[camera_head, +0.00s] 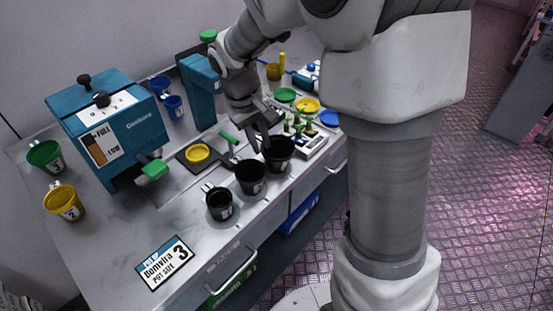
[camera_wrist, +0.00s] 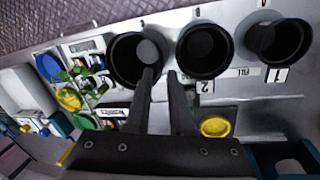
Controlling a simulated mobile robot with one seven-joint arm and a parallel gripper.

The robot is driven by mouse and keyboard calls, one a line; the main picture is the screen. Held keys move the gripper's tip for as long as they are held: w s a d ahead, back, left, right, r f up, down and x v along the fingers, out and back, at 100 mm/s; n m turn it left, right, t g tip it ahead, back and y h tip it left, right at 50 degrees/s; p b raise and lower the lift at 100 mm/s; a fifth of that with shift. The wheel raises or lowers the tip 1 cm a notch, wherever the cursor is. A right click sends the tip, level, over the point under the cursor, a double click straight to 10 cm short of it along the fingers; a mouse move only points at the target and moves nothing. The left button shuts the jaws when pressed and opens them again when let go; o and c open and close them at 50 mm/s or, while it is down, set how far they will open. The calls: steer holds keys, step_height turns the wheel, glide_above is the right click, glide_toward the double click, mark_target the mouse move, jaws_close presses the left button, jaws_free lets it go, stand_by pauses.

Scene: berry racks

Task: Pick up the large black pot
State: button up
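Three black pots stand in a row along the front of the counter. The large black pot (camera_head: 280,156) is the farthest back in the head view and the leftmost in the wrist view (camera_wrist: 124,62). It stands upright and looks empty. My gripper (camera_wrist: 162,73) is open, with a gap between its fingers. In the wrist view one finger overlaps the large pot's opening and the other lies between it and the middle pot (camera_wrist: 205,50). In the head view my gripper (camera_head: 261,138) is right at the large pot; contact is unclear. The small pot (camera_head: 219,204) stands nearest the front.
A teal machine (camera_head: 110,130) stands at the back left. A yellow dish on a dark scale (camera_head: 197,153) sits behind the pots. A tray with small plants (camera_head: 312,146) is close beside the large pot. A size sign (camera_head: 165,262) lies at the front left.

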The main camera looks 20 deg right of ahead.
mark_target(264, 154)
steer(key=f, duration=0.2)
steer(key=d+f, duration=0.1)
steer(key=f, duration=0.2)
steer(key=f+b, duration=0.1)
steer(key=f, duration=0.1)
steer(key=shift+w+d+f, duration=0.15)
steer(key=shift+w+d, duration=0.05)
steer(key=shift+w, duration=0.05)
steer(key=shift+c, duration=0.2)
jaws_close()
